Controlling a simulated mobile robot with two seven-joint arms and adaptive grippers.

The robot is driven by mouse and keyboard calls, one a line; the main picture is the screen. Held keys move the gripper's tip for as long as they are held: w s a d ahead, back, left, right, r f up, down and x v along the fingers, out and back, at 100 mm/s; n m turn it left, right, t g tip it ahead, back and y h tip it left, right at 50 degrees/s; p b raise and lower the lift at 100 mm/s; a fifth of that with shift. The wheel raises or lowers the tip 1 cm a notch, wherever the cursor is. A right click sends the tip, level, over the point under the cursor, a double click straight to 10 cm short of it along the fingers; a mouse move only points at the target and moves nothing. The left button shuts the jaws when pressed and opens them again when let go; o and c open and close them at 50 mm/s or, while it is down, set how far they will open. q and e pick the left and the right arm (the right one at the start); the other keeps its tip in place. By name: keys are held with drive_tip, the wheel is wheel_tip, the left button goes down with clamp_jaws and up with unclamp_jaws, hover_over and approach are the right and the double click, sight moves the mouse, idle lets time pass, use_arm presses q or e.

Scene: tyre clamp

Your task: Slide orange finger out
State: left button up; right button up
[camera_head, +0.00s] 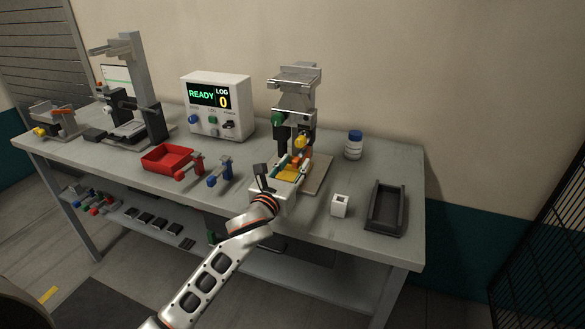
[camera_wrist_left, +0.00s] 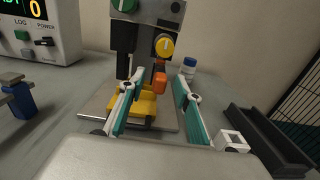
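The clamp fixture (camera_head: 294,101) stands near the back of the bench, with a green knob and a yellow knob. The orange finger (camera_wrist_left: 159,83) shows in the left wrist view as a small block under the yellow knob, above a yellow part (camera_wrist_left: 146,104). My left gripper (camera_wrist_left: 159,78) is open, its two teal-lined fingers pointing at the fixture. The orange finger appears between the fingertips, with gaps to both sides; whether it lies level with them in depth I cannot tell. In the head view my left gripper (camera_head: 286,172) partly hides the fixture's lower part. My right gripper is not in view.
A red bin (camera_head: 167,158), a blue-knobbed part (camera_head: 220,173) and a READY display box (camera_head: 217,107) stand to the left.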

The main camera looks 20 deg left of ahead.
sight(301, 154)
use_arm(q)
drive_tip(key=w, duration=0.4)
drive_tip(key=shift+d+f, duration=0.1)
drive_tip(key=shift+w, duration=0.75)
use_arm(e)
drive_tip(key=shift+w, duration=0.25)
use_arm(q)
drive_tip(key=shift+c, duration=0.3)
clamp_jaws()
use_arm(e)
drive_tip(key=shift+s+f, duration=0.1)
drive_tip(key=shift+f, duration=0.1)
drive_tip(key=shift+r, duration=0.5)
use_arm(q)
drive_tip(key=shift+s+p, duration=0.25)
drive_tip(key=shift+p, duration=0.05)
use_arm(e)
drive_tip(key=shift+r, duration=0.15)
